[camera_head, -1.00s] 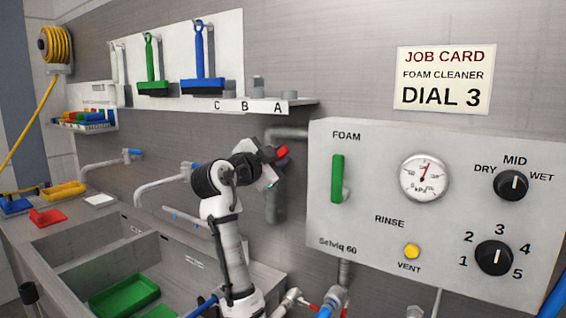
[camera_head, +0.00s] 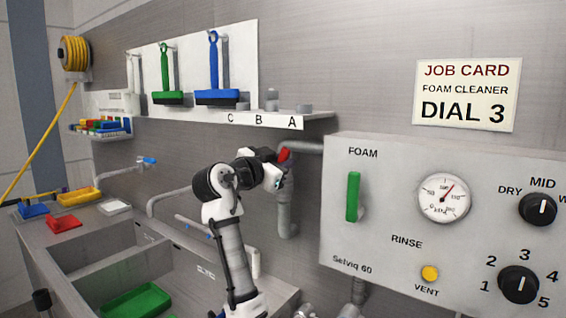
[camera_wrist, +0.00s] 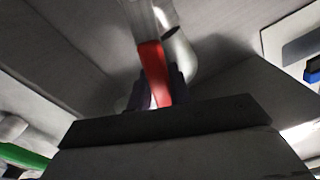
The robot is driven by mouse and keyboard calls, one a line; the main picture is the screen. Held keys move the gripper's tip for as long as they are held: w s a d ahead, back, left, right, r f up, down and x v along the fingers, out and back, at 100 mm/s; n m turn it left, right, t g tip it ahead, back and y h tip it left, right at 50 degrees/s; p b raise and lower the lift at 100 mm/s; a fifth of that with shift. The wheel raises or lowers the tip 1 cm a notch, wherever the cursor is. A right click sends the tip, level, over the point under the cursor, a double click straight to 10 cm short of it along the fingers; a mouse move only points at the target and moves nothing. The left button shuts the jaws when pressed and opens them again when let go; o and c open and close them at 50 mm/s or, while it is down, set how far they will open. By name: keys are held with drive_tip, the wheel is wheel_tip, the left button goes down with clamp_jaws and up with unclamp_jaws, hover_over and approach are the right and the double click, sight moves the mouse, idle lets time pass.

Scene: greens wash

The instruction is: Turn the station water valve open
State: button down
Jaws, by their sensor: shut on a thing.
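The water valve's red lever (camera_head: 285,154) sits on the grey pipe (camera_head: 285,210) under the shelf, left of the control panel. My gripper (camera_head: 281,166) is at the lever. In the wrist view, the red lever (camera_wrist: 152,62) runs down between the two dark fingers of my gripper (camera_wrist: 158,92), which is shut on it. The lever's far end meets a pale pipe. In the head view, my gripper hides part of the lever and of the valve body.
The panel (camera_head: 390,270) with a green FOAM handle (camera_head: 353,197), gauge and dials stands close on the right. A shelf (camera_head: 210,112) is just above. A sink with a green tray (camera_head: 138,299) lies below left.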

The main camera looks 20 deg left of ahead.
drive_tip(key=c, duration=1.3)
unclamp_jaws()
drive_tip(key=b+v, duration=0.5)
drive_tip(key=v, duration=0.9)
